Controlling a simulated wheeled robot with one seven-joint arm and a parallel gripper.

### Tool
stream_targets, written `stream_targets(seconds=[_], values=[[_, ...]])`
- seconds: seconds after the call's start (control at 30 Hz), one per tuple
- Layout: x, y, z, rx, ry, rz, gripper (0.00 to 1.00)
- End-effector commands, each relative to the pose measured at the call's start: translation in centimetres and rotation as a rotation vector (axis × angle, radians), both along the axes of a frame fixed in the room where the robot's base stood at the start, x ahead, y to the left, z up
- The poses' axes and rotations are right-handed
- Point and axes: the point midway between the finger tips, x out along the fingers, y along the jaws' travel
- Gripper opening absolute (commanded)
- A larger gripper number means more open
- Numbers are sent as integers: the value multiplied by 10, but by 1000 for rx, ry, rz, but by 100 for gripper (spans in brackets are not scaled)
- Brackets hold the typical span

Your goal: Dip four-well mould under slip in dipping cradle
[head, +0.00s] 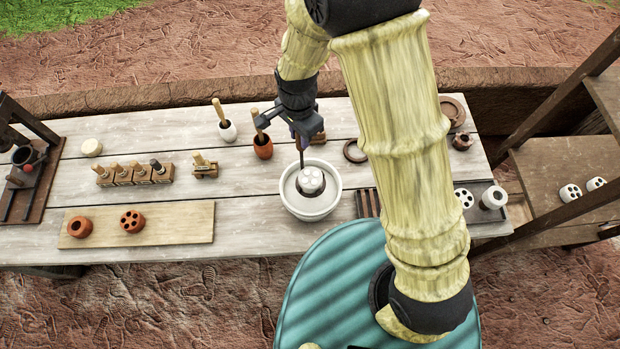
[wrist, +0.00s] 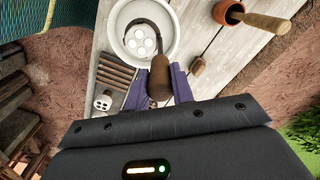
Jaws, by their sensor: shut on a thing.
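The white four-well mould (head: 311,177) sits in a white bowl of pale slip (head: 285,200) near the table's front edge. Its top face with the wells is visible; how deep its sides are in the slip is hard to tell. My gripper (head: 302,138) is above the bowl's far side. In the wrist view my gripper (wrist: 159,88) is shut on the brown handle (wrist: 160,76) of the dipping cradle. The cradle's dark stem (head: 302,158) reaches down into the bowl beside the mould. The mould also shows in the wrist view (wrist: 144,41), inside the bowl (wrist: 171,45).
Red pot (head: 263,149) and white pot (head: 228,132) with wooden handles stand behind left. A slatted rack (head: 367,204) is right of the bowl. A dark tray at right holds a white piece (head: 464,197) and cup (head: 494,196). A board (head: 180,222) with reddish pieces lies left.

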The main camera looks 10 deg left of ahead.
Motion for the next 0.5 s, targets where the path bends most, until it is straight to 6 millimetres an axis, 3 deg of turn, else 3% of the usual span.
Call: stream_targets(seconds=[0.23, 0.5], values=[[0, 0, 4, 1, -1, 0, 0], [0, 0, 21, 1, -2, -1, 0]])
